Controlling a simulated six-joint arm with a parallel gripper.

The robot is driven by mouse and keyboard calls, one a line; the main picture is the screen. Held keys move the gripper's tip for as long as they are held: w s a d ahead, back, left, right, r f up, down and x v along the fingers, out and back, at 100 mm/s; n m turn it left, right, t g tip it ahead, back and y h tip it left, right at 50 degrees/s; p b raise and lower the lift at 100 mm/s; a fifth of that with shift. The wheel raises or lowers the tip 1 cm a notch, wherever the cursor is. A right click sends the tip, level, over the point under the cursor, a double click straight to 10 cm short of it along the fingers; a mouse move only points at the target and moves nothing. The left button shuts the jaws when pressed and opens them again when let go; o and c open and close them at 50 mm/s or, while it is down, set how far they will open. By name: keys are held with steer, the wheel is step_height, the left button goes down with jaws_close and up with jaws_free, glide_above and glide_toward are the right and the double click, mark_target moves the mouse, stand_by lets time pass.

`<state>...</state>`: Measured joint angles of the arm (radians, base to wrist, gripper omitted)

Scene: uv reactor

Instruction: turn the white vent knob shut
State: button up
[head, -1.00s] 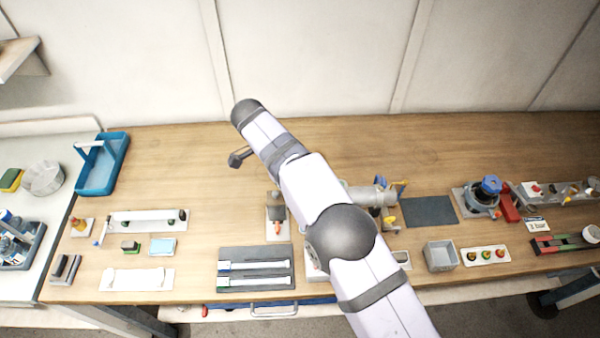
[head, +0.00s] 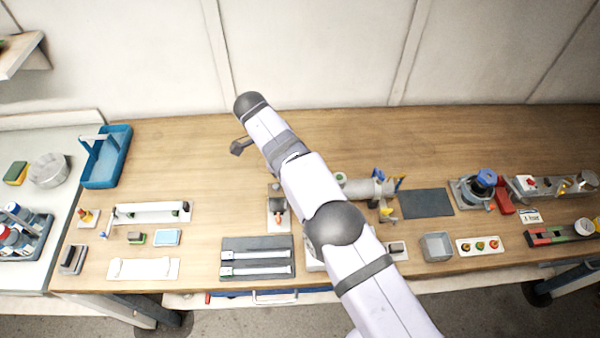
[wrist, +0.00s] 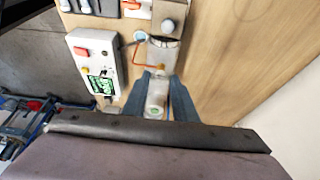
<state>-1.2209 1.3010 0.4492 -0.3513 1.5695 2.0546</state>
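In the wrist view my gripper (wrist: 157,84) points down with its two blue-grey fingers on either side of a pale, whitish upright part (wrist: 157,97). It may be the white vent knob, but I cannot confirm this. I cannot tell whether the fingers touch it or stand slightly apart. In the head view my arm covers the middle of the bench, and the gripper's fingers and the part between them cannot be made out.
A white box (wrist: 82,45) with a red button and a green display stands left of the fingers. An orange wire (wrist: 136,52) runs close by. A grey cylinder unit (head: 362,188) is right of my arm. The rear bench (head: 450,130) is clear.

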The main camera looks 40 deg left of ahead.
steer(key=o, duration=0.4)
steer(key=shift+c, duration=0.2)
step_height(320, 180, up, 10)
steer(key=p, duration=0.4)
steer(key=shift+d, duration=0.1)
stand_by(0.5)
